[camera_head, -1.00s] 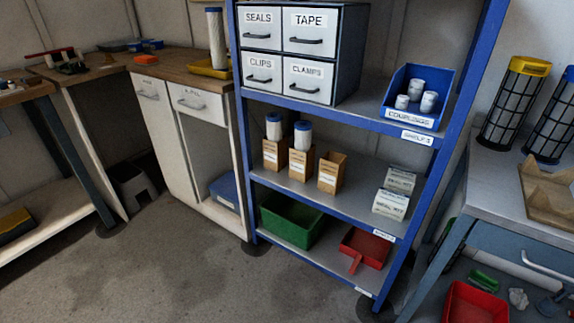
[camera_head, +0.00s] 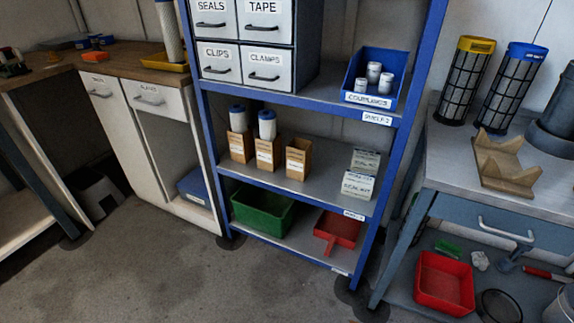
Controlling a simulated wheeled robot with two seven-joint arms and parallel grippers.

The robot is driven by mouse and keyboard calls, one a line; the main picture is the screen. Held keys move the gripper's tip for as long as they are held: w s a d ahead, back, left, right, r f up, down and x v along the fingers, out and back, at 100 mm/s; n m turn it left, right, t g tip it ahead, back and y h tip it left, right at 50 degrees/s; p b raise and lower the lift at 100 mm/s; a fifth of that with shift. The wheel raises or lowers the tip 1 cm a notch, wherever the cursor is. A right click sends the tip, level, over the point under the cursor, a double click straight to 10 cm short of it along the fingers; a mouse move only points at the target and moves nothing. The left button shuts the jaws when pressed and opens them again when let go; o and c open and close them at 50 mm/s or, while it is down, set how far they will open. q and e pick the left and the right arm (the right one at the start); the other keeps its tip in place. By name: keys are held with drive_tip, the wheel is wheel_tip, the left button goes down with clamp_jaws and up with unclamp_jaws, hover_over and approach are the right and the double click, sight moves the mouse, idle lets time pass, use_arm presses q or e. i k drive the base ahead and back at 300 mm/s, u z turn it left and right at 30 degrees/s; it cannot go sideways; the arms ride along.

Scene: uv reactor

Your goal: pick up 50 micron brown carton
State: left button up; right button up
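Three brown cartons stand in a row on the middle shelf of the blue shelving unit. The left carton (camera_head: 239,147) and the middle carton (camera_head: 266,155) each hold a white filter with a blue cap sticking out of the top. The right carton (camera_head: 298,160) shows no filter above its open top. Each carton has a white label on its front, too small to read, so I cannot tell which one is 50 micron. Neither of my grippers is in view.
Two seal-kit boxes (camera_head: 358,184) stand right of the cartons on the shelf (camera_head: 325,192). A green bin (camera_head: 262,212) and a red dustpan (camera_head: 337,230) are below. A blue couplings bin (camera_head: 374,82) is above. A workbench (camera_head: 445,165) stands at right. Floor in front is clear.

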sight(299, 151)
drive_tip(key=u, duration=0.4)
drive_tip(key=i, duration=0.65)
drive_tip(key=z, duration=2.05)
